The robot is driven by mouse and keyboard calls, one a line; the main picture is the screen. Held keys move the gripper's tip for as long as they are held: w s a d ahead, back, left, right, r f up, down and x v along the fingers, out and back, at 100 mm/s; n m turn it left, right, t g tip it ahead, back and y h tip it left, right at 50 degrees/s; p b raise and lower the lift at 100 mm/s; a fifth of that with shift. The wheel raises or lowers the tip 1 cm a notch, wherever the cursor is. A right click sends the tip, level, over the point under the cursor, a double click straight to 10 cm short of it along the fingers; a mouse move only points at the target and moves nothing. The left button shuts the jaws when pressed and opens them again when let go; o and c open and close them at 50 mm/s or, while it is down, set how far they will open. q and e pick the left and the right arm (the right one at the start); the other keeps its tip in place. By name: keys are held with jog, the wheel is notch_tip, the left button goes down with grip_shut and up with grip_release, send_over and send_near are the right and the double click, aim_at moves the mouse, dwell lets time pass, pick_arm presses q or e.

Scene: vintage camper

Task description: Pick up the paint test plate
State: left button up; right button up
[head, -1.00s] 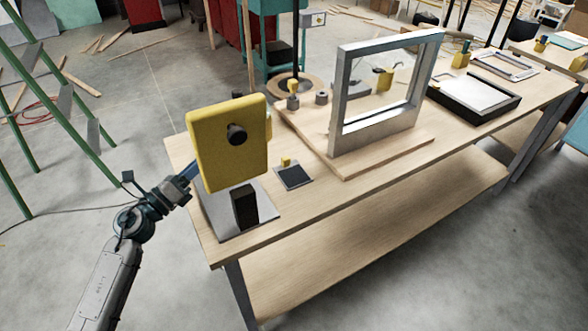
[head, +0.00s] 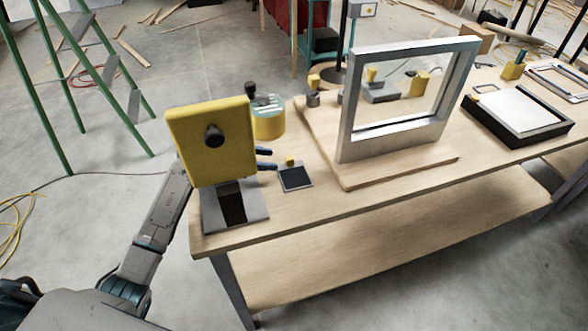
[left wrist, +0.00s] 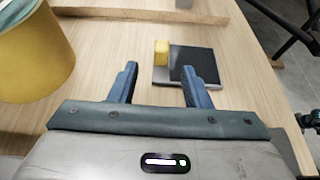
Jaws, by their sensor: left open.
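The paint test plate (head: 297,179) is a small dark square plate with a pale edge and a yellow block on it. It lies flat on the bench beside the yellow-faced device. In the left wrist view the plate (left wrist: 193,60) lies just beyond my fingertips, with its yellow block (left wrist: 162,52) at its left. My left gripper (head: 271,160) pokes out from behind the yellow device, its blue fingers pointing right, close to the plate. In the left wrist view the gripper (left wrist: 157,67) is open and empty. My right gripper is not in view.
The yellow-faced device (head: 212,140) on a grey base hides part of my left arm. A yellow tub (head: 268,122) stands behind it, close to my gripper. A grey upright frame (head: 345,130) on a wooden board stands right of the plate. Bare bench lies in front.

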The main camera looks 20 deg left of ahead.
aim_at(286, 160)
pick_arm(q)
jog(key=shift+w+d, duration=0.15)
jog(key=shift+d, duration=0.15)
jog(key=shift+w+d+f+p, duration=0.15)
jog(key=shift+w+d+p, duration=0.3)
jog(key=shift+d+p, duration=0.45)
jog(key=shift+p+x, duration=0.45)
jog(key=shift+x, duration=0.6)
jog(key=shift+w+d+f, duration=0.25)
jog(key=shift+f, duration=0.2)
jog(key=shift+c, duration=0.2)
jog(key=c, duration=0.3)
grip_shut()
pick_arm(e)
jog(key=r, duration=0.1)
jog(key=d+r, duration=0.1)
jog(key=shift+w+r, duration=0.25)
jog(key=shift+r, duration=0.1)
